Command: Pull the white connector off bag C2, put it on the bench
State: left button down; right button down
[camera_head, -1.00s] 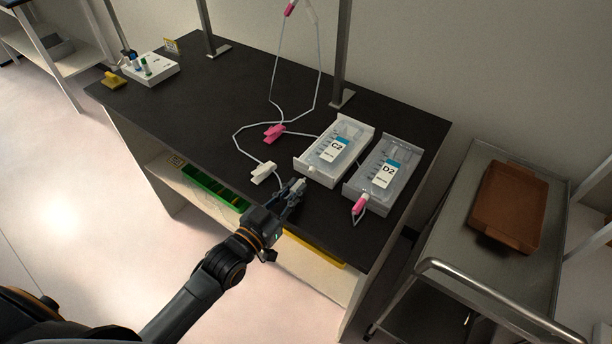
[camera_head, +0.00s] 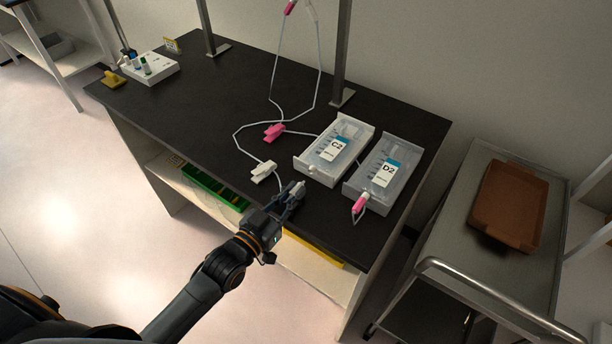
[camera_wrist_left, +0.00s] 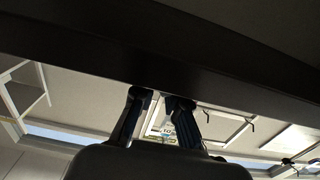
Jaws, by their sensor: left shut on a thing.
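Bag C2 (camera_head: 337,146) lies in a clear tray on the dark bench (camera_head: 215,115), with its port (camera_head: 313,168) at the tray's front left. My left gripper (camera_head: 296,190) is just in front of that port, over the bench's front edge. It is shut on the small white connector (camera_head: 299,186), mostly hidden by the fingers. A small gap shows between the connector and the port. A thin tube runs from the white clamp (camera_head: 264,172) towards the gripper. Both fingers also show in the left wrist view (camera_wrist_left: 158,115). My right gripper is not in view.
Bag D2 (camera_head: 383,174) with a pink-capped port (camera_head: 359,204) lies right of C2. A pink clamp (camera_head: 274,132) and looping tubes lie behind. A white device (camera_head: 150,68) stands far left; a cart with a brown tray (camera_head: 508,205) stands right. The left bench middle is clear.

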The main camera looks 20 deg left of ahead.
aim_at(292, 193)
pick_arm(q)
jog(key=shift+f+b, duration=0.35)
jog(key=shift+f, duration=0.35)
jog(key=c, duration=1.3)
grip_release()
notch_tip(292, 193, up, 10)
